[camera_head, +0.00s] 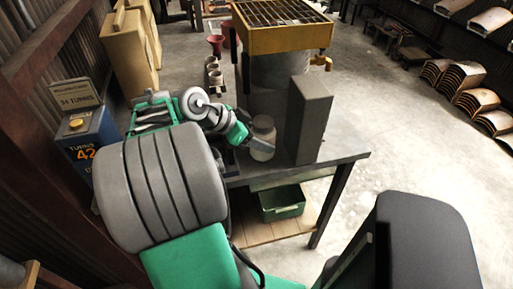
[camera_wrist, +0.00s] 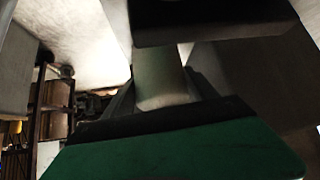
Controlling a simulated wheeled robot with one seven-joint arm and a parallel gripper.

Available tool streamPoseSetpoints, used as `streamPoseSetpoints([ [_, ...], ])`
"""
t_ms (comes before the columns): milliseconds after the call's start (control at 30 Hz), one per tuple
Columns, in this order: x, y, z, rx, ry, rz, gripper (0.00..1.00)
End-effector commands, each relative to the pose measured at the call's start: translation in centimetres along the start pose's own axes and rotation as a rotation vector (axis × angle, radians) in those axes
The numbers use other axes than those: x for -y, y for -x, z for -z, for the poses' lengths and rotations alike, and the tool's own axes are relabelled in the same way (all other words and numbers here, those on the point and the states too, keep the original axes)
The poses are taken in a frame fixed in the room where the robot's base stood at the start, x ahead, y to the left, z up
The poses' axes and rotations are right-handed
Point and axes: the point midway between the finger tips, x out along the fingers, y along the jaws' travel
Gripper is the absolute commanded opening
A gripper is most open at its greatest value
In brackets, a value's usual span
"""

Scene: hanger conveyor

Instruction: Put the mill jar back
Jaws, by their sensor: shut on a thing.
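The mill jar (camera_head: 262,138) is a pale, cloudy jar near the front of the grey workbench, left of a tall dark box. My gripper (camera_head: 248,154) reaches it from the left, and its fingers are at the jar's lower part. In the wrist view the jar (camera_wrist: 160,80) shows as a pale greenish body between the dark fingers of my gripper (camera_wrist: 165,95). My gripper is shut on it. The jar looks upright. I cannot tell whether its base touches the bench.
The tall grey box (camera_head: 308,120) stands close on the jar's right. A yellow-framed sieve (camera_head: 283,38) on a drum is behind. Small cups (camera_head: 213,75) stand behind my arm. A blue counter box (camera_head: 88,140) is at left. A green bin (camera_head: 283,203) sits on the lower shelf.

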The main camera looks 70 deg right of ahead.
Motion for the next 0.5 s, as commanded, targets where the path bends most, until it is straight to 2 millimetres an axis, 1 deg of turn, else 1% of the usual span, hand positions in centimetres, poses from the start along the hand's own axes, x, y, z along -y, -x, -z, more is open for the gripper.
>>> streamPoseSetpoints([
  [33,-0.13,-1.21,-1.11,-0.001,-0.002,-0.002,0.00],
  [100,-0.17,-1.99,-1.80,0.000,-0.003,-0.003,0.00],
  [367,-0.21,-2.00,-1.73,0.000,-0.005,-0.003,0.00],
  [400,-0.26,-2.08,-1.87,0.002,-0.002,-0.006,0.70],
  [500,-0.25,-2.05,-1.88,0.002,-0.002,-0.005,0.78],
])
